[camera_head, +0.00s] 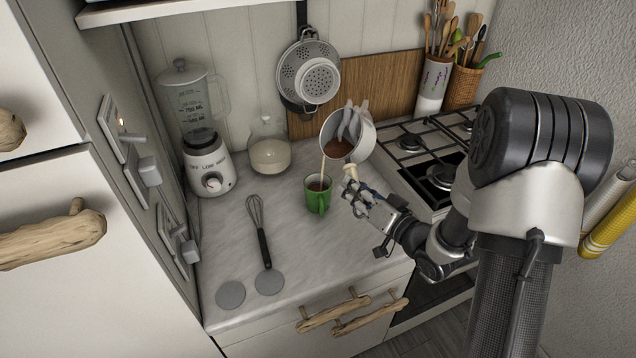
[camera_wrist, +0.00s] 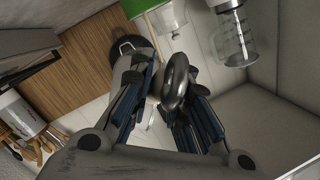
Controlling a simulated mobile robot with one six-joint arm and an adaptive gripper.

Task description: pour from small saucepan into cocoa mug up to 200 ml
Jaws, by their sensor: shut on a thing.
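The small saucepan (camera_head: 357,137) is tilted to the left above the counter, with brown cocoa inside and steam rising from it. A thin pale stream falls from its lip into the green cocoa mug (camera_head: 318,198), which stands upright on the counter. Brown liquid shows in the mug; its exact level cannot be read. My gripper (camera_head: 352,189) is at the right of the mug, shut on the saucepan's handle (camera_head: 350,171). In the wrist view my gripper (camera_wrist: 162,100) has its fingers closed around the handle; the pan's bowl is not clear there.
A blender (camera_head: 207,160) and a glass jar (camera_head: 270,155) stand at the back left. A whisk (camera_head: 260,235) and two grey discs (camera_head: 230,294) lie front left. The stove (camera_head: 425,165) and utensil holders (camera_head: 432,88) are at the right. A colander (camera_head: 309,72) hangs behind.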

